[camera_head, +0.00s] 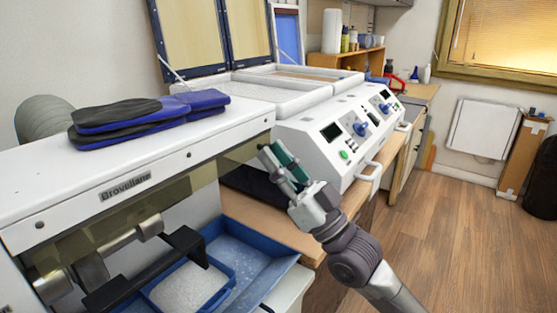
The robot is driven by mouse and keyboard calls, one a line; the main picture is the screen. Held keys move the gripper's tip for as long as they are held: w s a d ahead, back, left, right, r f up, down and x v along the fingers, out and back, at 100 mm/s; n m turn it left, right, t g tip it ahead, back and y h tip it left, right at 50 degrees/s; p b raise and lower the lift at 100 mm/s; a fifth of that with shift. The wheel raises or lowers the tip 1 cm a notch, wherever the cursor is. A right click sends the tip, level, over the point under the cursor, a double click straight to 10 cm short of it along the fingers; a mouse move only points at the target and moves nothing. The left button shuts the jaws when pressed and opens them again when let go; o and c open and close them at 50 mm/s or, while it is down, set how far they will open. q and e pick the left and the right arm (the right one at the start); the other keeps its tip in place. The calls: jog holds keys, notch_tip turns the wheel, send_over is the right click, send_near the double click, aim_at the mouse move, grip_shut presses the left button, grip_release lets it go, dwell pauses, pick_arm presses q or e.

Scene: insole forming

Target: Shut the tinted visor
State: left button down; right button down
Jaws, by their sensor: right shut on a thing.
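The tinted visor (203,178) is an olive, see-through strip along the front of the white machine marked Brovellane (112,168). It hangs below the machine's top edge. My right gripper (271,153) comes in from the lower right and is at the visor's right end, with its fingers closed on the edge there. The exact contact is small and partly hidden by the fingers. A green part shows on the gripper. My left gripper is not in view.
Blue and black insoles (150,113) lie on the machine top. Below are metal rollers (92,268), a black bracket (180,245) and a blue tray (262,255). A white control-panel machine (330,125) stands close behind my right gripper. Wooden floor (470,215) is clear at right.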

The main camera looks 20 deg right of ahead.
jog(key=c, duration=1.4)
grip_release()
jog(key=shift+r, duration=0.1)
jog(key=o, duration=0.3)
jog(key=shift+w+a, duration=0.1)
jog(key=shift+w, duration=0.05)
jog(key=shift+o, duration=0.2)
jog(key=v, duration=1.2)
